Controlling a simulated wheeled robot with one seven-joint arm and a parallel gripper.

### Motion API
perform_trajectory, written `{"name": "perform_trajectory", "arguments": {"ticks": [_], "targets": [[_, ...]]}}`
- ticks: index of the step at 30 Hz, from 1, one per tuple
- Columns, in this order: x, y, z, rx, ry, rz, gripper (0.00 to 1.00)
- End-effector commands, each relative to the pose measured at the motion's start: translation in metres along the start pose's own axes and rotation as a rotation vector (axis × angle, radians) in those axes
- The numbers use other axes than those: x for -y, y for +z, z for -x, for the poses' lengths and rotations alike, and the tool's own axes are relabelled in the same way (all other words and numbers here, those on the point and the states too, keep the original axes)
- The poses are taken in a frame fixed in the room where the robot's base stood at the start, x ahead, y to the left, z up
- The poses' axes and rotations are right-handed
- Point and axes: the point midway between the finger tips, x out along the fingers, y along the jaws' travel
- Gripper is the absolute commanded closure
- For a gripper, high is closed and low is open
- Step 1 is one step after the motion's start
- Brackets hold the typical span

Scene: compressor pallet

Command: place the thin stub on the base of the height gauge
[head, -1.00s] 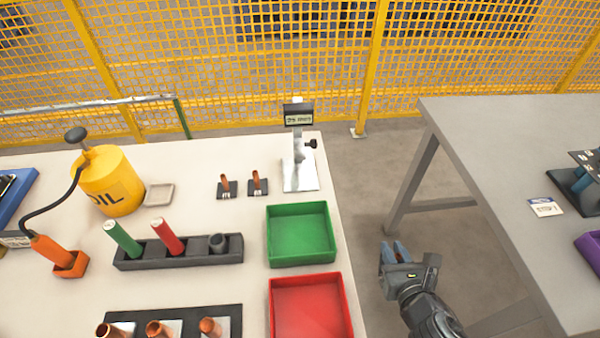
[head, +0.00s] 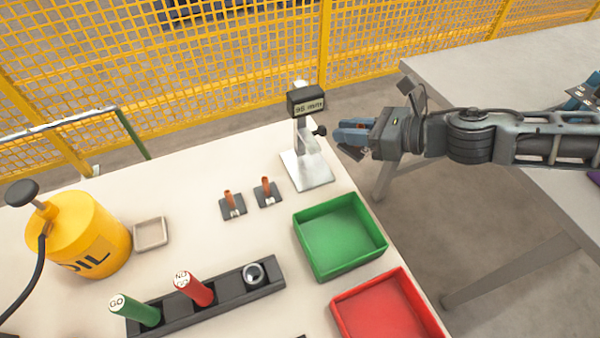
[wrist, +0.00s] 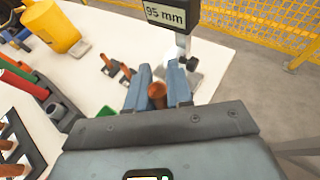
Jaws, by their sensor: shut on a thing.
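The height gauge (head: 303,135) stands at the far right corner of the pale table, with a silver base (head: 307,170), an upright post, a black knob and a dark display. In the wrist view the display (wrist: 165,14) reads 95 mm. My gripper (head: 338,138) is just right of the gauge post, pointing left, above and beside the base. In the wrist view its blue fingers (wrist: 158,88) are shut on a copper stub (wrist: 157,96), seen nearly end-on. The stub does not show clearly in the head view. The base bears nothing that I can see.
Two thin copper pieces (head: 229,198) (head: 266,187) stand on small dark plates left of the gauge. A green bin (head: 340,238) and red bin (head: 388,310) sit in front. A black rack (head: 228,295) holds green and red handles. A yellow oil can (head: 85,235) is left.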

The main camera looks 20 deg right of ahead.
Motion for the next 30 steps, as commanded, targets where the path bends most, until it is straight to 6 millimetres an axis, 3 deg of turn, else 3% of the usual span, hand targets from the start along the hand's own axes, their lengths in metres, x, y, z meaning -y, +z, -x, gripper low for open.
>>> {"name": "perform_trajectory", "arguments": {"ticks": [5,23,24,30], "targets": [[-0.002,0.002,-0.008,-0.001,0.024,0.007,1.00],[-0.003,-0.121,-0.059,0.000,0.022,0.004,1.00],[-0.003,-0.112,-0.067,0.001,0.026,0.010,1.00],[-0.004,-0.101,-0.093,-0.001,0.025,0.010,1.00]]}}
